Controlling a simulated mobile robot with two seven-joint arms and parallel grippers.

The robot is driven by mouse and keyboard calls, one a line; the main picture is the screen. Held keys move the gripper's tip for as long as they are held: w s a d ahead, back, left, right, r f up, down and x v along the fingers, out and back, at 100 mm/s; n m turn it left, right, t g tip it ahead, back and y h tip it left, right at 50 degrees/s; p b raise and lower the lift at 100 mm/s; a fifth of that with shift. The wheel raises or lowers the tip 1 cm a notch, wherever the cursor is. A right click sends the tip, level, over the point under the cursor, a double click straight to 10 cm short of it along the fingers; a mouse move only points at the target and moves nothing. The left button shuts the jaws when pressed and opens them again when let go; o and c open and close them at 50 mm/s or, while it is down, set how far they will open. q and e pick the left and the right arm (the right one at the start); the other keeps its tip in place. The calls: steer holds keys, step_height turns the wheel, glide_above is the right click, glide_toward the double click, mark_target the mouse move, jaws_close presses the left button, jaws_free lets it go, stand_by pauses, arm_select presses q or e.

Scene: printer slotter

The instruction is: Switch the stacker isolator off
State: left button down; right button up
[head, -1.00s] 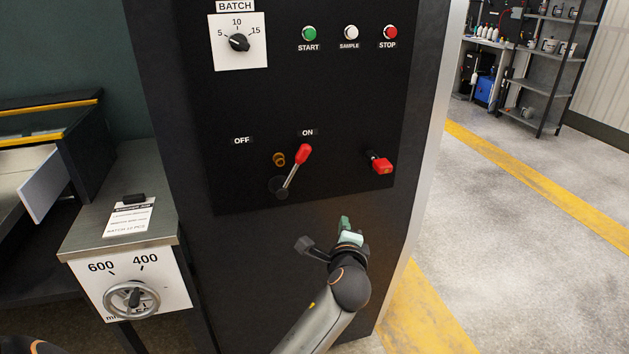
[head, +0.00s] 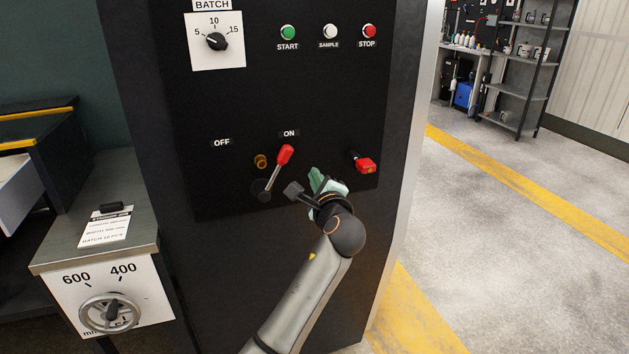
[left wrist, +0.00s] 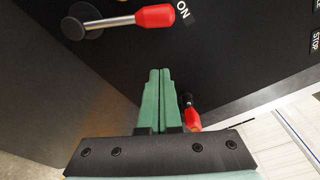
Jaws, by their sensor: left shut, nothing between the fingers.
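The isolator lever (head: 273,174) has a red grip and a metal shaft on a round dark pivot. It tilts right, its grip just below the ON label (head: 289,133); the OFF label (head: 222,142) is to the left. A brass-coloured peg (head: 261,161) sits between the labels. My left gripper (head: 316,178) is to the right of the lever, apart from it, fingers shut and empty. In the left wrist view the lever (left wrist: 125,20) lies at the top, beyond the shut green fingertips (left wrist: 160,72). My right gripper is not in view.
A red-tagged part (head: 364,164) sticks out of the panel right of my left gripper. The batch dial (head: 216,41) and the start (head: 288,32), sample and stop (head: 369,31) buttons are above. A bench with a handwheel (head: 110,313) stands at left. Floor at right is clear.

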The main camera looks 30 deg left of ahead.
mark_target(275, 171)
arm_select(q)
steer(key=x, duration=0.6)
steer(key=shift+b, duration=0.3)
steer(key=shift+s+a+r+p, duration=0.2)
steer(key=shift+s+a+r, duration=0.1)
steer(key=shift+s, duration=0.2)
steer(key=shift+s+a+r+p, duration=0.15)
steer(key=shift+s+a+r, duration=0.15)
steer(key=shift+s, duration=0.25)
steer(key=shift+s+a+r, duration=0.25)
steer(key=shift+s+r, duration=0.1)
steer(key=shift+s, duration=0.15)
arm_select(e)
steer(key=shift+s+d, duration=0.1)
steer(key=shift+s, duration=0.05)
